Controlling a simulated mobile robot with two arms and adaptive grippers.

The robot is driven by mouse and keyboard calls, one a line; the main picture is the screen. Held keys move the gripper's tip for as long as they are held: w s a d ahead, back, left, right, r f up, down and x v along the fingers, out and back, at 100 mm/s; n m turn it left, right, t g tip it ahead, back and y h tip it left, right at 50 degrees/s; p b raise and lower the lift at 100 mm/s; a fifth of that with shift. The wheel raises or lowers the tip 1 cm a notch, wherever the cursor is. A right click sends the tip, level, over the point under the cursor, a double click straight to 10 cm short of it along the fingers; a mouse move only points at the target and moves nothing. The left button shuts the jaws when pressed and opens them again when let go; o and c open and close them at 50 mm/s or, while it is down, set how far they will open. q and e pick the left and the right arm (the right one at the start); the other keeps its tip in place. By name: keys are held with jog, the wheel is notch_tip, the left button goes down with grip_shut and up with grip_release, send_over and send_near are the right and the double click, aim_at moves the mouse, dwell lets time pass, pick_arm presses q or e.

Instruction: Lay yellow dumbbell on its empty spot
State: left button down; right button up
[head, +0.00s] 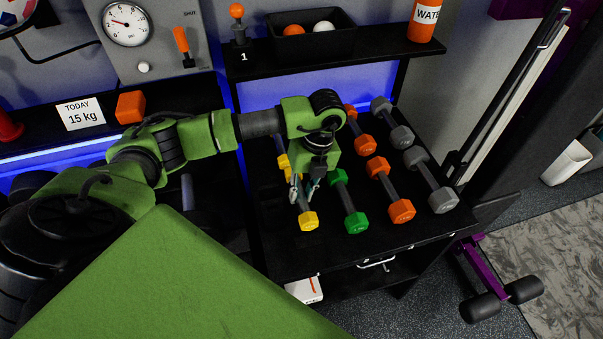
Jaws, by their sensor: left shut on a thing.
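My left gripper (304,191) points down over the front left of the black rack shelf (325,245). It is shut on the handle of a yellow dumbbell (308,221). That dumbbell's near head shows clearly, in line with the front row; the fingers and wrist partly hide its handle and far end. I cannot tell whether it touches the shelf. More yellow (284,161) and a grey handle show just behind, partly hidden by my arm, seemingly a second yellow dumbbell in the back row. My right gripper is not in view.
A green dumbbell (356,222) lies close to the right of the held one. Orange (402,210) and grey (443,200) dumbbells lie further right, with more orange and grey behind. A shelf above holds a black bin (312,42) and an orange water bottle (425,20).

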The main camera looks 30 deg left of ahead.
aim_at(302, 207)
pick_arm(q)
jog(key=shift+f, duration=0.15)
dwell(0.3)
jog(key=shift+f, duration=0.15)
jog(key=shift+f+b, duration=0.5)
jog(key=shift+b, duration=0.1)
notch_tip(302, 207, down, 4)
jog(key=b, duration=0.3)
jog(key=shift+r, duration=0.1)
jog(key=shift+f+b, duration=0.4)
jog(key=shift+f, duration=0.25)
jog(key=c, duration=1.8)
grip_release()
